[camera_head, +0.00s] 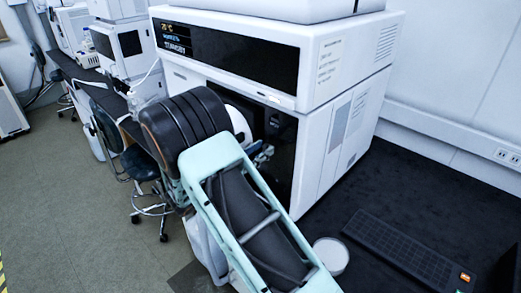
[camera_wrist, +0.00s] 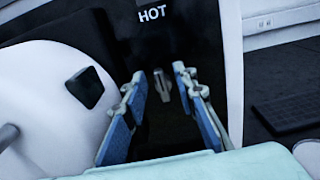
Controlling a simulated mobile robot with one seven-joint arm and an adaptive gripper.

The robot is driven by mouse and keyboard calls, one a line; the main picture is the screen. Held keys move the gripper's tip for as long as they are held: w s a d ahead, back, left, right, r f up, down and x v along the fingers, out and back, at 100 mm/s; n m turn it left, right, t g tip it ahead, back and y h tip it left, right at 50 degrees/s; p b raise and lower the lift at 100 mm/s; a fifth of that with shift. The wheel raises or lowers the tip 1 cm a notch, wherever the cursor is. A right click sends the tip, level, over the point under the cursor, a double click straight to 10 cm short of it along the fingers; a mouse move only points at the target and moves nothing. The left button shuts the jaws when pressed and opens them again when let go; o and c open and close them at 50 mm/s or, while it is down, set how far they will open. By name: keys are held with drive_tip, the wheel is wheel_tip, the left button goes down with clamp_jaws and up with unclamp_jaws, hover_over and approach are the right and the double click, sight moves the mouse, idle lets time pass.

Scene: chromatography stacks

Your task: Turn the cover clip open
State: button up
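The cover clip looks to be a small grey metal piece (camera_wrist: 162,86) on the dark front panel (camera_wrist: 160,45), below the word HOT in the wrist view. My gripper (camera_wrist: 163,85) is open, its two blue-padded fingers standing to the left and right of this piece. I see nothing held between the fingers. I cannot tell whether they touch the clip. In the head view my gripper (camera_head: 263,153) is partly hidden by my arm, close to the dark front of the white instrument (camera_head: 345,100). The clip cannot be made out there.
A white rounded shape with a dark square (camera_wrist: 85,87) lies left of my fingers. In the head view, a dark keyboard (camera_head: 408,250) and a white round container (camera_head: 331,256) rest on the black bench. A stool (camera_head: 140,165) stands at left.

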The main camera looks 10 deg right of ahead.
drive_tip(key=shift+c, duration=0.2)
clamp_jaws()
